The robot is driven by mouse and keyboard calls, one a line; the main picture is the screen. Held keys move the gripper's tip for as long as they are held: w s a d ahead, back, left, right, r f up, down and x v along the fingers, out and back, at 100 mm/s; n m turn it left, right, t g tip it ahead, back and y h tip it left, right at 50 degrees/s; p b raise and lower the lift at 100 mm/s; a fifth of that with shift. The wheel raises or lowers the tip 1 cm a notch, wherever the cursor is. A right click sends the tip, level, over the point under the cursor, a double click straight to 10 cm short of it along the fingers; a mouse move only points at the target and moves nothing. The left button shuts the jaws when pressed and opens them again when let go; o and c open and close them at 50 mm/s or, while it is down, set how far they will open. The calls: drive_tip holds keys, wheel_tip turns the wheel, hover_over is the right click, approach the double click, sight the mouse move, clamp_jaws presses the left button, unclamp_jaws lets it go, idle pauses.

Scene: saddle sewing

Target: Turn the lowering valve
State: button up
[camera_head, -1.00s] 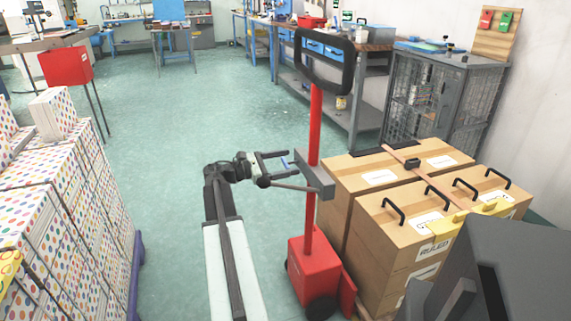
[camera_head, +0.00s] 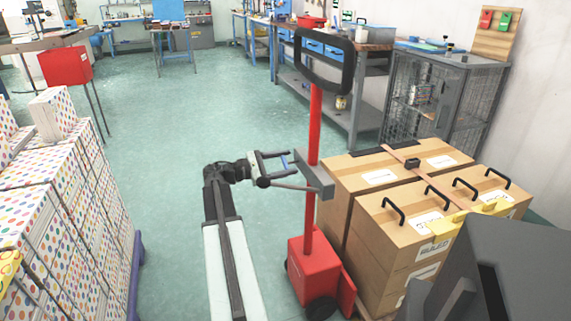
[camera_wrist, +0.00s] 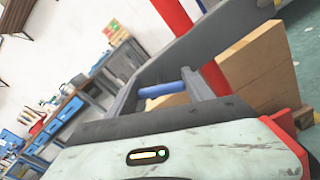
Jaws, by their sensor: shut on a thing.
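The red pallet-truck mast (camera_head: 315,125) stands upright at centre, with a black loop handle (camera_head: 346,80) on top and a grey block (camera_head: 318,180) partway down. A small blue bar (camera_head: 284,161), which appears to be the lowering valve's handle, sits just left of the mast. It also shows as a blue cylinder in the wrist view (camera_wrist: 160,89). My gripper (camera_head: 288,163) is shut on this blue bar, with a finger on each side of it. A thin grey lever with a black knob (camera_head: 264,182) runs beneath my gripper. The exact contact points are too small to see.
The truck's red base (camera_head: 314,268) is on the floor. Stacked cardboard boxes (camera_head: 400,220) stand close on the right. Dotted white stacks (camera_head: 55,215) fill the left. A wire cabinet (camera_head: 440,105) and workbench (camera_head: 345,115) stand behind. The green floor between is clear.

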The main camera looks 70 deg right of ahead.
drive_tip(key=m, duration=0.6)
drive_tip(key=shift+s+a+f+m, duration=0.15)
drive_tip(key=shift+s+m, duration=0.05)
drive_tip(key=shift+m, duration=0.1)
drive_tip(key=m, duration=0.5)
drive_tip(key=shift+f, duration=0.15)
drive_tip(key=shift+m, duration=0.3)
drive_tip(key=o, duration=1.4)
drive_tip(key=shift+s, duration=0.1)
drive_tip(key=shift+c, duration=0.2)
drive_tip(key=shift+w+a, duration=0.1)
drive_tip(key=shift+w, duration=0.15)
drive_tip(key=v, duration=0.7)
drive_tip(key=shift+a, duration=0.2)
